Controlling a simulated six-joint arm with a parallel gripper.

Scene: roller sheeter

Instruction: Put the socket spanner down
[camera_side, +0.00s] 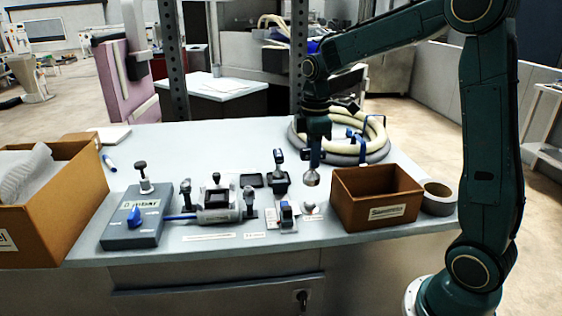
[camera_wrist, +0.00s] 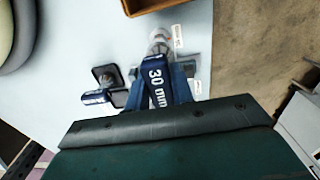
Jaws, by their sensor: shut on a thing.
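My gripper (camera_side: 316,152) points down above the table's right half and is shut on the socket spanner. The spanner's round metal end (camera_side: 312,179) hangs below the fingers, and a small gap to the tabletop appears to show. In the wrist view the spanner's blue handle (camera_wrist: 156,84), marked "30 mm", lies between the fingers of my gripper (camera_wrist: 162,80). A pale round piece (camera_side: 309,208) lies on the table below, beside a small label. A blue-topped tool in a grey stand (camera_side: 288,216) is just left of it.
A brown bin (camera_side: 376,205) stands close on the right, with a tape roll (camera_side: 438,196) beyond. A dark-based holder with a tool (camera_side: 279,176) is left of my gripper. A coiled hose (camera_side: 372,140) lies behind. The roller device (camera_side: 217,203) and grey box (camera_side: 137,222) are further left.

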